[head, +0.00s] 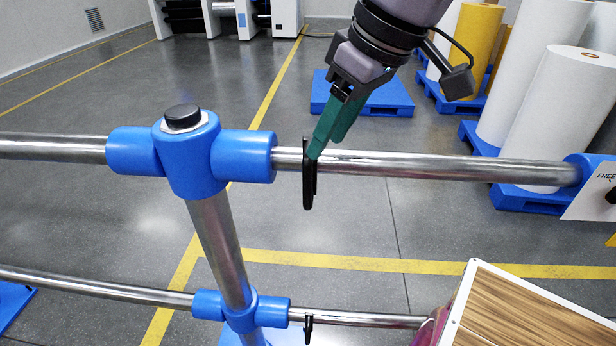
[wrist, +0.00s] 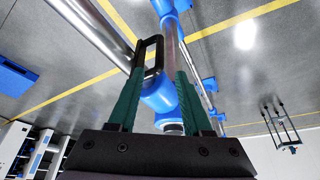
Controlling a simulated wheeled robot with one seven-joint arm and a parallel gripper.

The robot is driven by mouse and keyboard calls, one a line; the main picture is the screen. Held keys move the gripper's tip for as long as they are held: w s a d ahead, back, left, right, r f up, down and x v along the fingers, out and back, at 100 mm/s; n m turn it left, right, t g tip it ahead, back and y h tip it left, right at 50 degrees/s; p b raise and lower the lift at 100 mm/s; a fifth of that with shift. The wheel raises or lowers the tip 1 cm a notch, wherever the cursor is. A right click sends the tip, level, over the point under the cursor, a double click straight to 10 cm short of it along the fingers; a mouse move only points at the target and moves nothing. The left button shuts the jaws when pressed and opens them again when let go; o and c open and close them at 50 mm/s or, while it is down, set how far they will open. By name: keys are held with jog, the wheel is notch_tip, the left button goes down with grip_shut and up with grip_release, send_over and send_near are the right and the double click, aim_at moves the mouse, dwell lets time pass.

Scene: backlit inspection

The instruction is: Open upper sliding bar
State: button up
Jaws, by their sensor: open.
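The upper sliding bar (head: 450,168) is a shiny metal tube running right from the blue joint on the post. A black upright handle (head: 308,190) is on it near the joint. My gripper (head: 319,150), with green fingers, is open and tilted down at the handle's upper part. In the wrist view, the black handle (wrist: 149,44) shows between the open fingers (wrist: 160,76), close to the left one. Whether a finger touches it I cannot tell.
A blue joint (head: 190,150) tops the metal post (head: 220,245). A lower bar (head: 365,320) with a small black handle runs below. A wood-topped box (head: 525,315) stands at bottom right. White rolls (head: 560,110) on blue pallets stand behind at right.

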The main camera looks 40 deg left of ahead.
aim_at(307, 201)
jog(key=x, duration=1)
jog(key=shift+f, duration=0.2)
grip_shut()
dwell(1.1)
